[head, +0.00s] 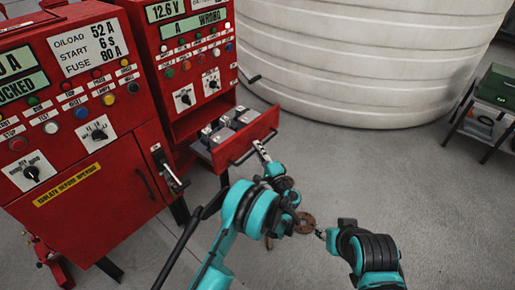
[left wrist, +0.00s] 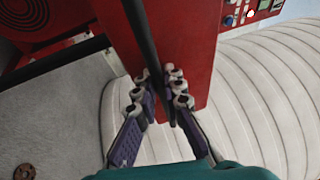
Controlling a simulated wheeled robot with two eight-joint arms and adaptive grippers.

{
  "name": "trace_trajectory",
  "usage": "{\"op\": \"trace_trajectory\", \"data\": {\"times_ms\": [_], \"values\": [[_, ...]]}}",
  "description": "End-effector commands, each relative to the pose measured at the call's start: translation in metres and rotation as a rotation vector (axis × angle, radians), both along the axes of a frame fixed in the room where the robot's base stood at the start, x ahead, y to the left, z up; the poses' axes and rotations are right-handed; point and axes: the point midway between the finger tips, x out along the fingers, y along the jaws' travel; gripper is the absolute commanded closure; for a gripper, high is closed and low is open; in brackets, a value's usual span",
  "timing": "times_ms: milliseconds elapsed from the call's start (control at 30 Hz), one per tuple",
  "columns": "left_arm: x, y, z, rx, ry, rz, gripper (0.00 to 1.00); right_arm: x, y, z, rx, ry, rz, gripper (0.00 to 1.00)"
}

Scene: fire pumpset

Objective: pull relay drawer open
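The relay drawer (head: 262,127) is a red drawer low in the right-hand red cabinet. It stands pulled out, with grey and dark relay blocks (head: 227,128) visible inside. Its dark bar handle (head: 240,159) runs along the front. In the left wrist view the handle (left wrist: 145,45) passes between my fingers, in front of the red drawer front (left wrist: 195,60). My left gripper (head: 259,147) is at the handle; in the left wrist view (left wrist: 158,95) its fingers are closed in around the bar. My right gripper (head: 321,233) is small and low in the head view, away from the drawer; its opening is unclear.
A red cabinet (head: 85,100) with knobs, buttons and displays stands at left. A large white ribbed tank (head: 370,60) fills the back. A dark stand with a green box (head: 497,88) is at right. A brown disc (head: 305,223) is low in view. Grey floor between is open.

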Motion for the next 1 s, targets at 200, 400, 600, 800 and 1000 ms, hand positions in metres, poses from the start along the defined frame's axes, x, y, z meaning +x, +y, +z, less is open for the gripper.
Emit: {"op": "trace_trajectory", "data": {"times_ms": [200,400,600,800,1000], "values": [[0.0,0.0,0.0,0.0,0.001,0.0,0.81,0.0,0.0,0.0,0.0,0.0,0.0,0.6],[-0.004,-0.002,-0.001,0.0,0.0,-0.001,0.81,0.0,0.0,0.0,0.0,0.0,0.0,0.6],[-0.032,-0.02,-0.007,0.0,0.001,-0.004,0.81,0.0,0.0,0.0,0.0,0.0,0.0,0.6],[-0.07,-0.041,-0.015,-0.001,0.001,-0.004,0.81,0.0,0.0,0.0,0.0,0.0,0.0,0.6],[-0.096,-0.054,-0.021,0.0,0.001,-0.002,0.81,0.0,0.0,0.0,0.0,0.0,0.0,0.6]]}}
